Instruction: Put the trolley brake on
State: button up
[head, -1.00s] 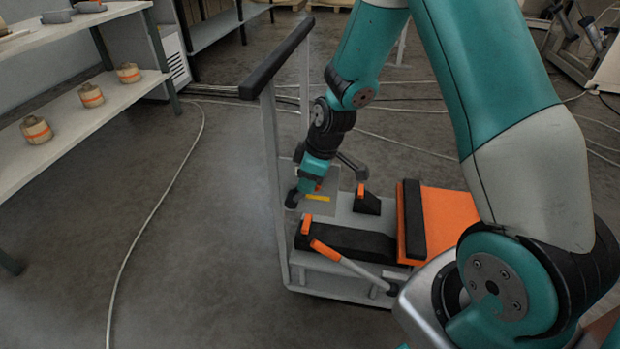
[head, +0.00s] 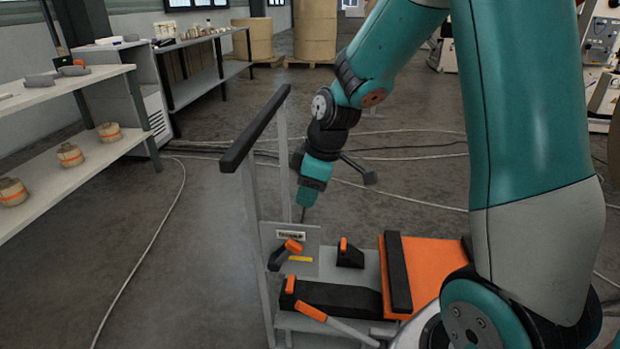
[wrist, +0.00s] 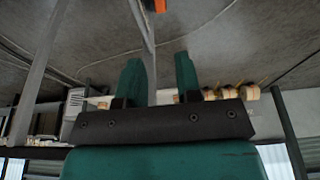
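The trolley (head: 350,282) has a grey deck, a black push bar (head: 256,130) on grey uprights and an orange pad. A grey panel near the uprights carries a black lever with an orange end (head: 290,247), slanting down to the left, beside a yellow mark (head: 300,259). A label above it is too small to read. Other orange-tipped parts are a black wedge (head: 350,254), a tab on the black block and a grey bar (head: 312,311). My gripper (head: 303,212) is above the panel, apart from the lever. The wrist view shows its fingers (wrist: 159,75) spread and empty.
Shelves with several tape-banded rolls (head: 70,155) stand at the left. Cables (head: 150,240) lie across the floor. Large brown rolls (head: 315,30) stand at the back. The floor left of the trolley is otherwise clear.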

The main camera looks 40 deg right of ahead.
jog(key=shift+v, duration=1)
